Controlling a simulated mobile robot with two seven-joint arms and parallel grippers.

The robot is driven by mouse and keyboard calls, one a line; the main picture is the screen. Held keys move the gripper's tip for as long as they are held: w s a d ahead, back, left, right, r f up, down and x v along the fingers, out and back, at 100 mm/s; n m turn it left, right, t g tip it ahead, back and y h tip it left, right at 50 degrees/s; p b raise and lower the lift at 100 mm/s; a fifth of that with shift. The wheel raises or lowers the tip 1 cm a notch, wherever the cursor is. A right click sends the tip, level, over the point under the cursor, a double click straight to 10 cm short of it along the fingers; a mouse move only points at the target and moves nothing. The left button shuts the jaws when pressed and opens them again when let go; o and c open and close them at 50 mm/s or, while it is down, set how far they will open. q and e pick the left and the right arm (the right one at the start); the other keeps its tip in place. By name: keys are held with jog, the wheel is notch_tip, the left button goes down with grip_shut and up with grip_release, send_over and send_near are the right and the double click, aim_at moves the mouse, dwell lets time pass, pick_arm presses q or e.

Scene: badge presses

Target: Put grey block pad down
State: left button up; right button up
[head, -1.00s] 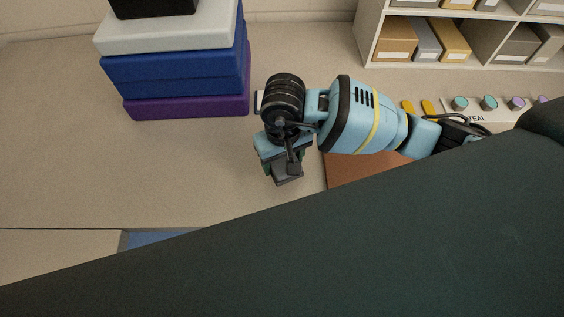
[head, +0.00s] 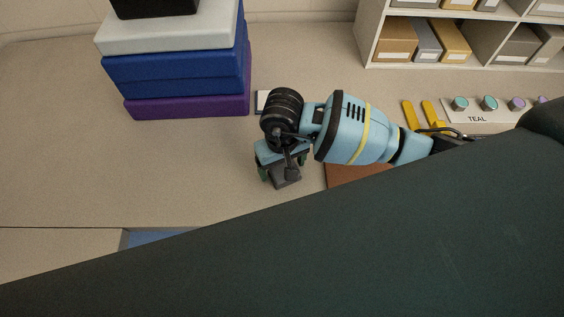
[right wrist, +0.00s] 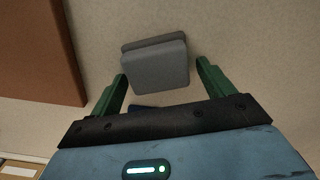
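The grey block pad (right wrist: 155,66) shows in the right wrist view as a rounded grey block with a darker grey layer behind it. It is between and just beyond the fingertips of my right gripper (right wrist: 162,72). The fingers are green and spread, with a gap visible at the pad's right side; the left fingertip is close to its left edge. In the head view my right gripper (head: 280,178) points down over the bare counter, and largely hides the pad. Whether the pad touches the counter is hard to tell. My left gripper is not in view.
A brown mat (head: 352,176) lies right of the gripper on the counter (head: 70,170). Stacked purple, blue and grey boxes (head: 175,72) stand at the back left. The counter at left is clear.

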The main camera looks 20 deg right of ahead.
jog(key=shift+o, duration=0.2)
jog(key=shift+r, duration=0.15)
jog(key=shift+w+r, duration=0.1)
jog(key=shift+r, duration=0.2)
notch_tip(320, 180, up, 12)
jog(key=shift+f, duration=0.25)
dwell(0.4)
